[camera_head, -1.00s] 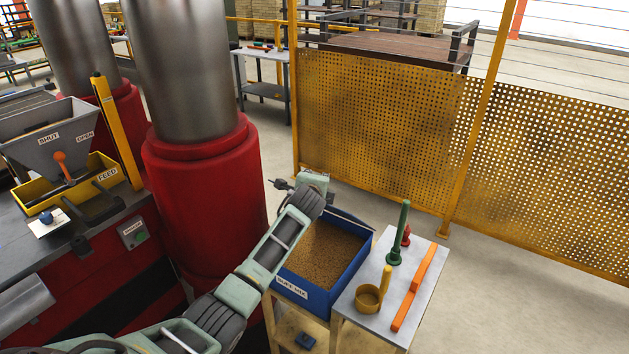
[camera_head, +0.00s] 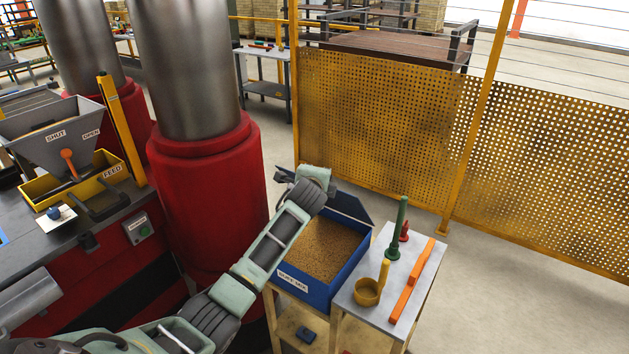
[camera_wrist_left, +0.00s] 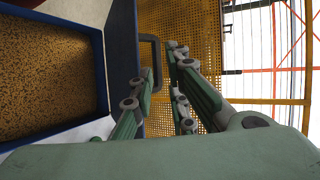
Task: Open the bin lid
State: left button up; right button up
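The blue bin (camera_head: 340,281) is full of brown grains and stands right of the red column. Its dark blue lid (camera_head: 346,207) is swung up along the far side, partly hidden behind my left wrist. In the left wrist view the lid (camera_wrist_left: 122,75) is a dark panel beside the bin (camera_wrist_left: 101,70), with a dark loop handle (camera_wrist_left: 158,60) on it. My left gripper (camera_wrist_left: 163,66) is at this handle with its two fingers apart. One finger overlaps the handle loop; contact is unclear. In the head view my left wrist hides the fingers. My right gripper is not in view.
A small table (camera_head: 421,262) right of the bin holds a green post (camera_head: 398,230), a red piece, an orange bar (camera_head: 412,283) and a yellow cup (camera_head: 367,292). A yellow mesh fence (camera_head: 380,125) stands behind. The red column (camera_head: 205,200) is close on the left.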

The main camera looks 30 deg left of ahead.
pick_arm(q)
jog(key=v, duration=1)
jog(key=shift+s+r, duration=0.15)
jog(key=shift+s, duration=0.1)
jog(key=shift+d, duration=0.1)
